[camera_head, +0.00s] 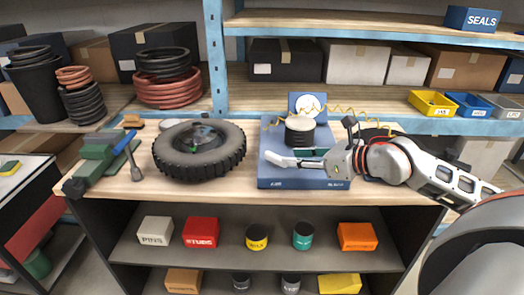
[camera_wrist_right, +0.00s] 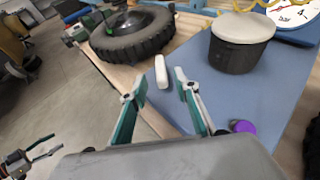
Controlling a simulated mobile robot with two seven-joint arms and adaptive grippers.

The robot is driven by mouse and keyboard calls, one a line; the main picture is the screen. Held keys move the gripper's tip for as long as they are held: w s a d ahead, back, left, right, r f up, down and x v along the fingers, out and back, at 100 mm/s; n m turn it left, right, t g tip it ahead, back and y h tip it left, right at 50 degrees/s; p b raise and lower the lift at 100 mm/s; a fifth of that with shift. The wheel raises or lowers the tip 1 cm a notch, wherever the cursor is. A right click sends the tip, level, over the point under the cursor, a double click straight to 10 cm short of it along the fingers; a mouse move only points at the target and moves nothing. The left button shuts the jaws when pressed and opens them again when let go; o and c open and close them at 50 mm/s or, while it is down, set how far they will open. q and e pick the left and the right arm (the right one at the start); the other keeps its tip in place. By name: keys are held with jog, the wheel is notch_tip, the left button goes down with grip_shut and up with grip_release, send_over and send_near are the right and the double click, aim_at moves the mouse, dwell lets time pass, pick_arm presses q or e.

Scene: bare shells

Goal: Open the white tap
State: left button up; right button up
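The white tap is a short white lever (camera_head: 279,158) at the front left of the blue scale-like base (camera_head: 290,181). In the right wrist view it is a white rounded bar (camera_wrist_right: 161,70) lying over the blue surface near its left edge. My right gripper (camera_head: 303,157) reaches in from the right. In its wrist view the right gripper (camera_wrist_right: 160,80) is open, with teal-lined fingers either side of the tap's line and visible gaps; contact is not seen. What appears to be my left gripper (camera_wrist_right: 55,143) shows at the lower left of the wrist view, fingers apart and empty.
A dark lidded pot (camera_head: 299,132) stands on the blue base before a dial (camera_head: 308,105) with a yellow coiled cord. A tyre (camera_head: 199,149) lies left of the base, beside a green vise (camera_head: 98,158). Shelves with boxes are below and behind.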

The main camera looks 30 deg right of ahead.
aim_at(278, 156)
jog(key=shift+w+a, duration=0.1)
jog(key=shift+w, duration=0.35)
jog(key=shift+w+a+f, duration=0.1)
jog(key=shift+w+f, duration=0.05)
jog(key=shift+w, duration=0.05)
jog(key=x, duration=0.2)
jog(key=shift+w+a+f+p, duration=0.15)
jog(key=shift+w+p, duration=0.15)
jog(key=shift+w, duration=0.05)
jog(key=shift+x, duration=0.8)
jog(key=shift+p+x, duration=0.3)
jog(key=shift+x, duration=0.55)
jog(key=shift+f, duration=0.15)
pick_arm(q)
jog(key=shift+s+d+f, duration=0.1)
jog(key=shift+s+f, duration=0.1)
jog(key=shift+s, duration=0.35)
jog(key=shift+s+f, duration=0.15)
jog(key=shift+s, duration=0.4)
pick_arm(e)
grip_shut()
